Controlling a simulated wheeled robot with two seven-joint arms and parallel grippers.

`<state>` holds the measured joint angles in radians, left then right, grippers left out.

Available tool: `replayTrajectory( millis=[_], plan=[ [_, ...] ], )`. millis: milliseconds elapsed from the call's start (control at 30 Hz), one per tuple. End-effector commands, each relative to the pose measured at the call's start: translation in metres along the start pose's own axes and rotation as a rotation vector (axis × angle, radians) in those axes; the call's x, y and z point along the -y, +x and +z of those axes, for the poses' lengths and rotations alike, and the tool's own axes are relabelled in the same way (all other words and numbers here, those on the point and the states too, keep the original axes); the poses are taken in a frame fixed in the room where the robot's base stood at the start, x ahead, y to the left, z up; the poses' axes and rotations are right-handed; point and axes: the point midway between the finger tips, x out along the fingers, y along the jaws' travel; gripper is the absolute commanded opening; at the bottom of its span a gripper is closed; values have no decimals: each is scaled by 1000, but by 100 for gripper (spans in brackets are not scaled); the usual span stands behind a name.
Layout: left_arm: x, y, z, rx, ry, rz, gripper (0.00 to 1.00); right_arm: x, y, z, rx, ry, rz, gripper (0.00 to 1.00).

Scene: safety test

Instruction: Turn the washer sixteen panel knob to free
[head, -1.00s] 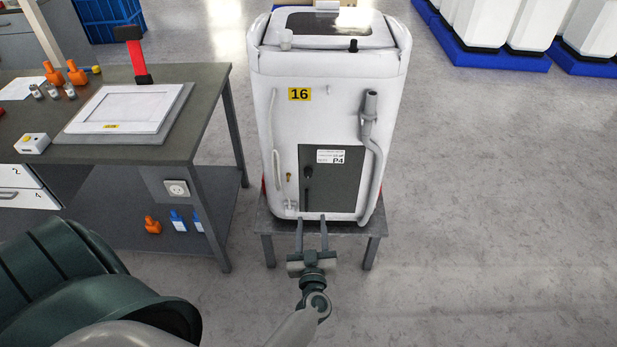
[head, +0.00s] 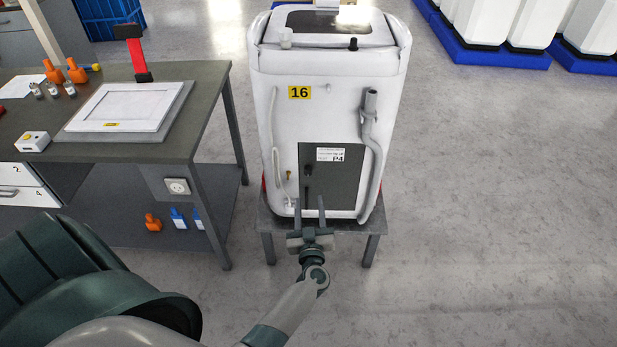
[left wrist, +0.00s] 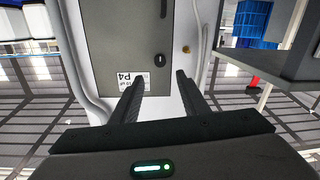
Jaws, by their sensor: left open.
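Washer sixteen (head: 345,110) stands on a low grey table, its white back facing me, with a yellow "16" label. A dark grey panel (head: 345,185) marked P4 is on its lower part. My left gripper (head: 309,198) is open and empty, below and in front of the panel. In the wrist view its fingers (left wrist: 157,80) point toward the panel, apart from the knob. My right gripper is not in view.
A grey hose (head: 372,150) runs down the washer's right side, and a thin pale hose (head: 275,150) down its left. A brass fitting (head: 289,174) sits left of the panel. A workbench (head: 200,105) stands at left.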

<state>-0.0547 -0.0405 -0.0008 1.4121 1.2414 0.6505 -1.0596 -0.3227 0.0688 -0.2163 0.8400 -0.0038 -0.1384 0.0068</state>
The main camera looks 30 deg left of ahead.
Motion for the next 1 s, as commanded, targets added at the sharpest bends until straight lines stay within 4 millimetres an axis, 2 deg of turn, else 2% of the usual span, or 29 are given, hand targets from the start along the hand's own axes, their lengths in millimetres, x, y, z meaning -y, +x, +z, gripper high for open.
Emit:
replayTrajectory(
  millis=[33, 333, 500, 700, 1000],
  plan=[
    [0, 11, -1, -2, 1, 1, 41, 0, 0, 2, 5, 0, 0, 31],
    [0, 66, -1, -2, 2, 1, 41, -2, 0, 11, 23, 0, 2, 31],
    [0, 92, 0, -2, 2, 0, 41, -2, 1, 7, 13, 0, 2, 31],
    [0, 111, 0, -1, 0, 1, 41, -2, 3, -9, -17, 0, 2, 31],
    [0, 116, 0, 0, 0, 0, 41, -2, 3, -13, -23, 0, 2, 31]
  ],
)
